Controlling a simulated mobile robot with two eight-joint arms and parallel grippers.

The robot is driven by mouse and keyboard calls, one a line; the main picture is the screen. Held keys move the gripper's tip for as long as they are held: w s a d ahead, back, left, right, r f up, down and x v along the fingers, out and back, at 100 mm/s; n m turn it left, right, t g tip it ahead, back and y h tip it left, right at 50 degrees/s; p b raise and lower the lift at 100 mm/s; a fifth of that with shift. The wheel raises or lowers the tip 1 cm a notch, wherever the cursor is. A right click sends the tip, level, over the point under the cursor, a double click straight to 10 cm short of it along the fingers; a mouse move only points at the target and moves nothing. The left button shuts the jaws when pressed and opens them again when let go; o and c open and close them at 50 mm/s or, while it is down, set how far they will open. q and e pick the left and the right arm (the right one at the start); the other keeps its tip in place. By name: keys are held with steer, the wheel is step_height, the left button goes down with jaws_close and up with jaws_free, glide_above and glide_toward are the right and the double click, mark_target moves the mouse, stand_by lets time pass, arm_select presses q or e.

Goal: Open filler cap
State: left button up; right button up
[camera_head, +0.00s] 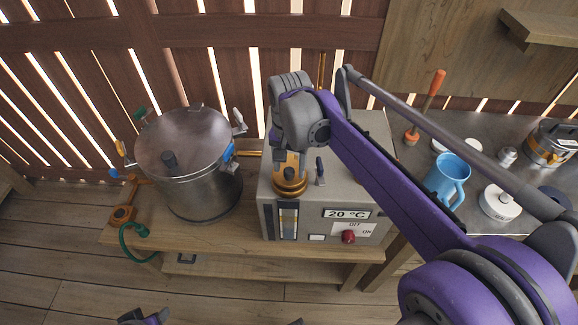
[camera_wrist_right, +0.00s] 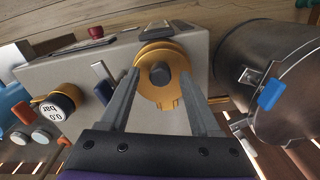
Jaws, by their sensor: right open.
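The filler cap (camera_head: 289,187) is a round gold cap on the top of a grey heater box (camera_head: 335,200), near its front left. In the right wrist view the cap (camera_wrist_right: 178,58) shows a gold disc with a dark central knob and a small gold tab. My right gripper (camera_head: 289,160) is over the cap, pointing down. In the wrist view its two fingers (camera_wrist_right: 158,78) are open, one on each side of the knob, with visible gaps to it. Whether the fingertips touch the disc I cannot tell. The cap appears seated.
A small dark lever (camera_head: 320,170) stands beside the cap. A gauge knob (camera_wrist_right: 58,100) shows in the wrist view. A blue jug (camera_head: 447,178) stands on the right counter.

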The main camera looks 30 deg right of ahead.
steer(key=shift+f, duration=0.1)
jaws_close()
stand_by(0.3)
stand_by(1.1)
